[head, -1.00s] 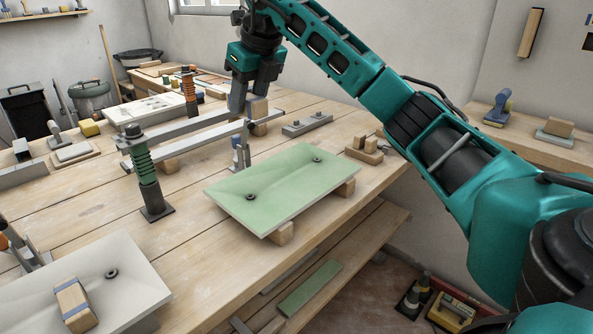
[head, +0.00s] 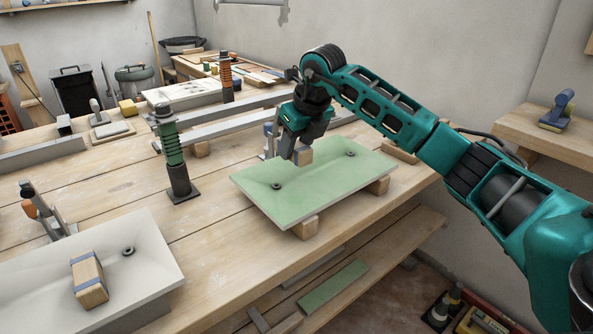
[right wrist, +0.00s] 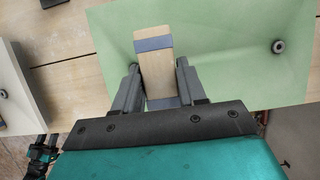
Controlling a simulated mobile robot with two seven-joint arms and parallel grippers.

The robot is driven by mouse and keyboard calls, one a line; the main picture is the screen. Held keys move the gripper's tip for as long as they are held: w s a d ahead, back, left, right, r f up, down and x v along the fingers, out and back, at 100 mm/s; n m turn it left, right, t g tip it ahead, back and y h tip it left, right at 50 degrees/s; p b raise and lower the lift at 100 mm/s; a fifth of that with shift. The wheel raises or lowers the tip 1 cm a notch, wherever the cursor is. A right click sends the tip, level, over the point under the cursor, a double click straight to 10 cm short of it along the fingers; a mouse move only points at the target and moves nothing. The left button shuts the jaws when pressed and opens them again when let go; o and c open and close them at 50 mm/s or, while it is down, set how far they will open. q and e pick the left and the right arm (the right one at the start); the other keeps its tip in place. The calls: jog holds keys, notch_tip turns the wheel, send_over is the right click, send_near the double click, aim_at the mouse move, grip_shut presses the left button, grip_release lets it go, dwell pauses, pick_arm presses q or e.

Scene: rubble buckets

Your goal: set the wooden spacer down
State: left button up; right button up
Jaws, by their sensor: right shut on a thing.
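The wooden spacer (head: 304,157) is a pale block between the fingers of my right gripper (head: 298,150). In the right wrist view the spacer (right wrist: 155,72) shows blue-grey bands, with a finger of the right gripper (right wrist: 156,85) on each side. The gripper is shut on it over the green panel (head: 325,189), near the panel's back edge. I cannot tell whether the spacer touches the panel. The panel rests on wooden blocks and has two dark round fittings.
A white panel (head: 150,240) at front left carries another banded wooden block (head: 88,281). A green-sprung post (head: 175,155) stands left of the green panel. Long metal bars (head: 225,128) lie behind. Bare bench top (head: 215,225) lies between the panels.

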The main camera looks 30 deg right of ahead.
aim_at(296, 181)
notch_tip(296, 181, down, 2)
jog(key=shift+f, duration=0.1)
notch_tip(296, 181, down, 3)
jog(key=shift+f+b, duration=0.2)
jog(key=shift+b, duration=0.1)
jog(key=shift+f, duration=0.1)
jog(key=o, duration=0.8)
jog(key=shift+c, duration=0.2)
